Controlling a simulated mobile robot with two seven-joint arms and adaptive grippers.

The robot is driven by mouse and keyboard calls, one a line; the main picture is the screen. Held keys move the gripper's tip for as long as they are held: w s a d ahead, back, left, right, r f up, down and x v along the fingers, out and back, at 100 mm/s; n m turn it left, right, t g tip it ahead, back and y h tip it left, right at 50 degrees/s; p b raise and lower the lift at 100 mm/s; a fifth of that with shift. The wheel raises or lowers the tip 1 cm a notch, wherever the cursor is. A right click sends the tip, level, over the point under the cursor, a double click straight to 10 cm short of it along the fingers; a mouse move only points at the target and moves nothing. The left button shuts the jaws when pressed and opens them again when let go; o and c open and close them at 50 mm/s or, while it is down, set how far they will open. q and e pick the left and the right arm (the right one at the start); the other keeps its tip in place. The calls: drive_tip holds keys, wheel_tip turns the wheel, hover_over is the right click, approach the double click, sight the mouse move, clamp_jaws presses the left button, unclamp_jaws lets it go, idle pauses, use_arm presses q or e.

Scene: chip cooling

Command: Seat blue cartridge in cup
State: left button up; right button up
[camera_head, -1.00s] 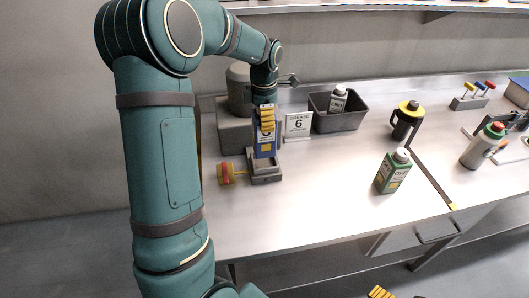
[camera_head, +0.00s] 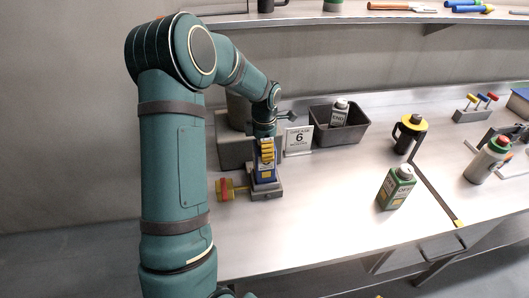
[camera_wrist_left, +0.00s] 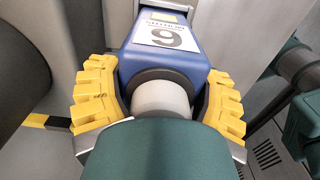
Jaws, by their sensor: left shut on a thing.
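The blue cartridge (camera_head: 265,174) is upright in my left gripper (camera_head: 266,150), whose yellow fingers are shut around its upper end. Its lower end is at the grey cup (camera_head: 267,192) on the bench and looks to be partly inside it; I cannot tell how deep. In the left wrist view the cartridge (camera_wrist_left: 165,48) shows a white label with a 6, and the gripper (camera_wrist_left: 158,100) has one finger on each side of its grey neck. Only a yellow sliver of my right gripper (camera_head: 378,296) shows at the bottom edge.
A yellow-and-red handle (camera_head: 228,189) sticks out left of the cup. A sign with a 6 (camera_head: 299,140) and a grey bin (camera_head: 350,133) holding a bottle stand behind. A green bottle (camera_head: 396,190) stands right. The bench between cup and green bottle is clear.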

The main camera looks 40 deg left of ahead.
use_arm(q)
drive_tip(key=shift+f, duration=0.8)
drive_tip(key=o, duration=0.8)
drive_tip(key=shift+f, duration=0.2)
drive_tip(key=o, duration=0.5)
drive_tip(key=shift+r, duration=0.15)
